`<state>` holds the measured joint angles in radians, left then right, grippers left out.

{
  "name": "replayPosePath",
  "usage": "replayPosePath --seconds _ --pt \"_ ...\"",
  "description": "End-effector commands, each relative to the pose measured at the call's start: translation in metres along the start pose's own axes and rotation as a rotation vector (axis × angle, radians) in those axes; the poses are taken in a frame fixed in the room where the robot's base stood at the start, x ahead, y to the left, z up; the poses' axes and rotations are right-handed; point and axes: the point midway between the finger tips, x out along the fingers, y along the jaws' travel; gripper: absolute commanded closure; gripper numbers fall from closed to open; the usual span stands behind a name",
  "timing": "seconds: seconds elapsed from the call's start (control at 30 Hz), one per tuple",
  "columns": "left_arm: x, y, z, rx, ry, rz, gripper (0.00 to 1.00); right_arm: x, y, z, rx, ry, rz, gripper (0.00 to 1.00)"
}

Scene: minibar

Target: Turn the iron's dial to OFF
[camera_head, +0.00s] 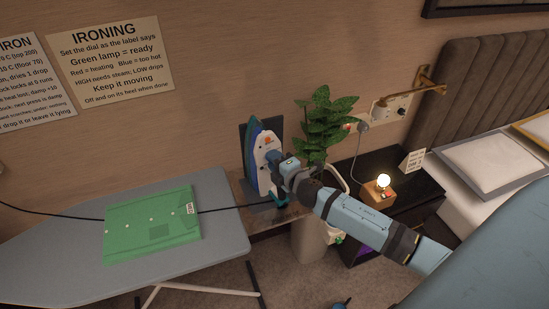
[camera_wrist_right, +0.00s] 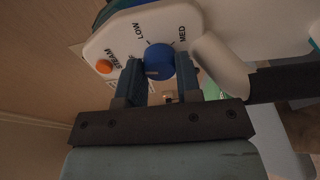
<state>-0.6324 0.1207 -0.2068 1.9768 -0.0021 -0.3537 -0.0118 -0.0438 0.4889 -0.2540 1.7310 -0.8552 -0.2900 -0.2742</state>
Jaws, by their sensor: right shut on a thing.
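The iron (camera_head: 254,155) stands upright on its heel on a small ledge beside the ironing board, its blue soleplate side to the left. In the right wrist view, its white body (camera_wrist_right: 115,42) carries a round blue dial (camera_wrist_right: 159,58) with LOW and MED printed around it. An orange button (camera_wrist_right: 104,66) labelled STEAM is beside it. My right gripper (camera_wrist_right: 158,72) has its two fingers closed on the dial, one at each side. In the head view, the right gripper (camera_head: 273,160) reaches the iron from the right. The OFF mark and the dial's pointer setting are not clear. My left gripper is out of view.
The grey ironing board (camera_head: 60,243) holds a folded green cloth (camera_head: 150,230), with a black cord running past. A leafy plant (camera_head: 325,125) stands close behind my right arm. A lit lamp (camera_head: 382,182) sits on the dark bedside shelf.

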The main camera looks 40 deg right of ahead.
Motion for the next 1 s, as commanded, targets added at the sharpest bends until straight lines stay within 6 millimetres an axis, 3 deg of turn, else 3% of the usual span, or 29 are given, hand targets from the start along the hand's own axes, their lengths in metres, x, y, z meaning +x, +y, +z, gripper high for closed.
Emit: replayPosePath --seconds 0.4,0.97,1.0 --pt "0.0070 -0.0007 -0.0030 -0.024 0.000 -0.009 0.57 0.0001 -0.0007 -0.0001 -0.194 0.001 -0.017 0.92" --pt "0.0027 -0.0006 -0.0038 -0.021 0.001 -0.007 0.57 -0.0002 -0.0012 0.0001 -0.223 0.001 -0.020 0.92" --pt "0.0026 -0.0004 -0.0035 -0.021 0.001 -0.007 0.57 -0.0002 -0.0012 0.0001 -0.223 0.000 -0.020 0.63"
